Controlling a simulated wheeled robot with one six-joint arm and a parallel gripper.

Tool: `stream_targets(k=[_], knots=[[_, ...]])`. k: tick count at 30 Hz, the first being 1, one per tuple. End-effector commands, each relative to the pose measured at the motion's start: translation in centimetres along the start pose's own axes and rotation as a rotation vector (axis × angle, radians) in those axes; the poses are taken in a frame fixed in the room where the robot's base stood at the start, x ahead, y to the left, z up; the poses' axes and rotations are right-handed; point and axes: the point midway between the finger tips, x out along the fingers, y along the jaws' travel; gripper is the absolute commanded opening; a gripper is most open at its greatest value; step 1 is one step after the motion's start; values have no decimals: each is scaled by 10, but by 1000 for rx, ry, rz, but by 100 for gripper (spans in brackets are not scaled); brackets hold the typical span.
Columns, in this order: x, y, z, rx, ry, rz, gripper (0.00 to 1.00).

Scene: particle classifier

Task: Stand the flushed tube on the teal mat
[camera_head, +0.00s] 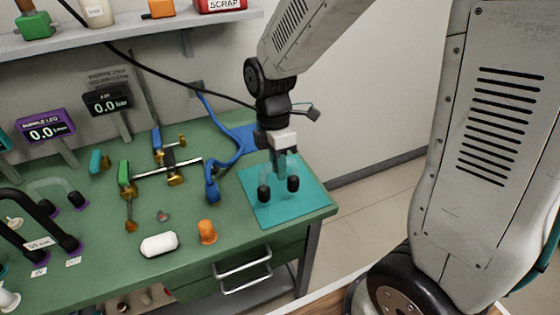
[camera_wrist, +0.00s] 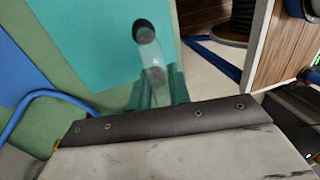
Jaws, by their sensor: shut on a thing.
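The clear, arched tube (camera_head: 279,158) has two black end caps pointing down. My gripper (camera_head: 280,168) is shut on the top of its arch, over the teal mat (camera_head: 262,212) at the bench's right front corner. The caps appear over the mat's middle; I cannot tell whether they touch it. In the wrist view the tube (camera_wrist: 149,50) shows one black cap over the teal mat (camera_wrist: 95,35), beyond the gripper fingers (camera_wrist: 160,88). The other cap is hidden there.
A blue hose (camera_head: 211,180) curves left of the mat. An orange cap (camera_head: 207,231) and a white capsule-shaped piece (camera_head: 159,244) lie on the green bench left of it. Brass valves (camera_head: 172,170) and another clear arched tube (camera_head: 55,185) stand farther left. The bench edge is close on the right.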

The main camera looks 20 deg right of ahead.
Motion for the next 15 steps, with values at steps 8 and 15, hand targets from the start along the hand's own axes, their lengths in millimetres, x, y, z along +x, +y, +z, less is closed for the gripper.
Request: stream_targets(k=[8,15], knots=[[-4,48,26,4,1,-1,0],[8,56,29,4,0,-3,0]])
